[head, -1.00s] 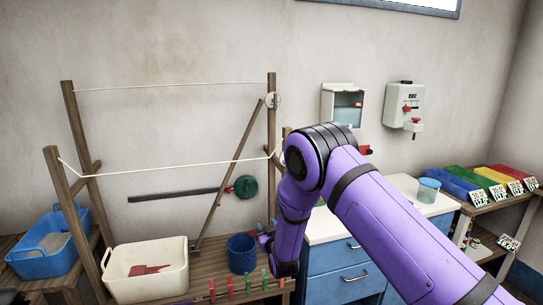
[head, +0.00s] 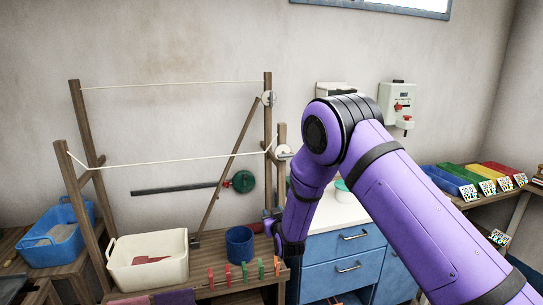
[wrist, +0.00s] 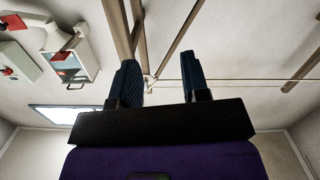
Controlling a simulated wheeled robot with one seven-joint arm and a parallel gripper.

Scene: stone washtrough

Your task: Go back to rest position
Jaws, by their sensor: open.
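My purple arm reaches up from the lower right in the head view and bends down at its elbow. My gripper (head: 276,232) hangs at the end of the forearm, seen small and partly hidden by it, beside the wooden line frame and right of the dark blue cup. In the wrist view, my gripper (wrist: 168,84) has its two dark blue fingers apart, with nothing between them but background posts and wall.
A white tub (head: 148,278) with red cloth, a dark blue cup (head: 240,244) and several clothespins (head: 228,275) stand on the wooden bench. A blue basket (head: 58,240) is at left. The wooden post (head: 268,150) is close to my gripper. Blue drawers (head: 345,265) stand behind my arm.

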